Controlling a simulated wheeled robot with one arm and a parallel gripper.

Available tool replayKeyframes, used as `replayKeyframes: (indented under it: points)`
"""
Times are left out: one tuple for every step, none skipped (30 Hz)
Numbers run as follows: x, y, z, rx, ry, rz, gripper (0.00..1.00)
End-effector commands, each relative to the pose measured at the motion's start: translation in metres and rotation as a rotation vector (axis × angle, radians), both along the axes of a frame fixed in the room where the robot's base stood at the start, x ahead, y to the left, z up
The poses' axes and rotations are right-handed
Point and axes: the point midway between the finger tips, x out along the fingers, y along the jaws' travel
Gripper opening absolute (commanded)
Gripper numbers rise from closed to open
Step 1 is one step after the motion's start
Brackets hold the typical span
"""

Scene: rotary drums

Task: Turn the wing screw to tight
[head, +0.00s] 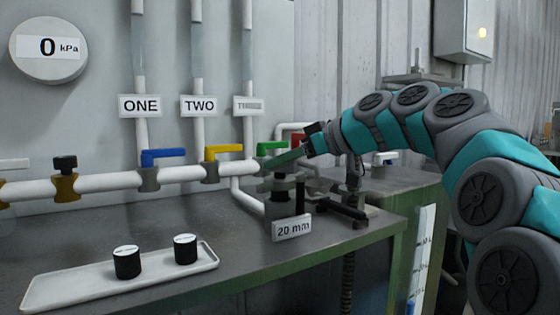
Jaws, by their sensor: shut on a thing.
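A label plate reading "20 mm" (292,229) is on the front of the stand.
White pipes carry blue (163,155), yellow (224,150) and green (272,147) valve handles behind my gripper. A white tray (78,291) with two black knobs lies front left. A gauge (48,52) reads 0 kPa. The table between tray and stand is clear.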

Motion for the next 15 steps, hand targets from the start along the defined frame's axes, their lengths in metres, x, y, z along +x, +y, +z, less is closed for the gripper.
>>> replayKeyframes:
  points:
    - [-0.0003,0.0002,-0.0012,0.000,-0.001,-0.013,0.00]
    - [-0.0006,0.0004,-0.0015,0.000,-0.001,-0.026,0.00]
    - [-0.0012,0.0007,-0.0020,-0.001,-0.003,-0.046,0.00]
    - [-0.0019,0.0009,-0.0027,-0.002,-0.002,-0.066,0.00]
    - [-0.0027,0.0012,-0.0030,-0.003,-0.003,-0.088,0.00]
    - [-0.0026,0.0011,-0.0030,-0.002,-0.004,-0.125,0.00]
    - [-0.0023,0.0008,-0.0035,-0.002,-0.002,-0.153,0.00]
    - [-0.0025,0.0011,-0.0039,-0.002,0.000,-0.179,0.00]
    - [-0.0020,0.0009,-0.0030,-0.004,-0.002,-0.219,0.00]
    - [-0.0022,0.0010,-0.0015,-0.002,-0.004,-0.248,0.00]
    - [-0.0026,0.0006,-0.0008,-0.004,-0.004,-0.276,0.00]
    - [-0.0025,0.0004,0.0002,-0.003,-0.004,-0.312,0.00]
    - [-0.0020,0.0004,0.0001,-0.003,-0.003,-0.338,0.00]
    - [-0.0018,0.0006,-0.0005,-0.005,0.000,-0.361,0.00]
    - [-0.0014,0.0008,-0.0005,-0.004,0.002,-0.387,0.00]
